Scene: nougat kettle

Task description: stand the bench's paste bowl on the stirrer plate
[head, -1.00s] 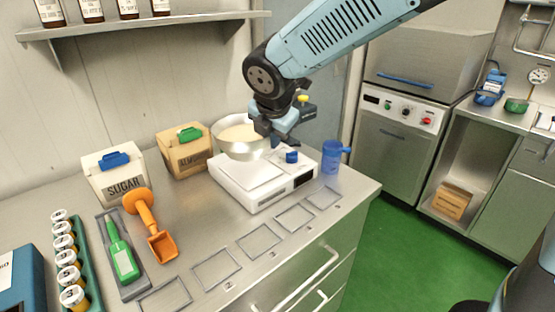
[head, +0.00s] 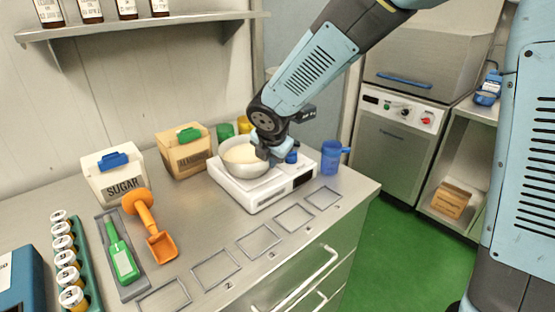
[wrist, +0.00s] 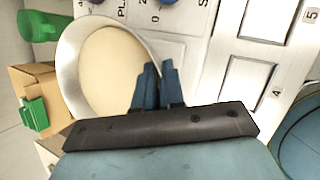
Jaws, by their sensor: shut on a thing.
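The paste bowl (head: 245,158) is a pale metal bowl with cream-coloured paste in it. It is upright over the top of the white stirrer plate (head: 268,197) and looks to rest on it, though its underside is hidden. My gripper (head: 272,155) is shut on the bowl's right rim. In the wrist view, my gripper's blue fingers (wrist: 158,84) pinch the rim of the bowl (wrist: 75,68). The stirrer plate's panel (wrist: 160,45) with its knobs shows beside the bowl there.
A blue jug (head: 331,160) stands right of the plate. The almond box (head: 186,155) and sugar box (head: 115,178) stand left, with an orange scoop (head: 150,222) before them. Green (head: 226,130) and yellow (head: 244,124) items stand behind the bowl. Empty marked squares (head: 258,243) line the bench front.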

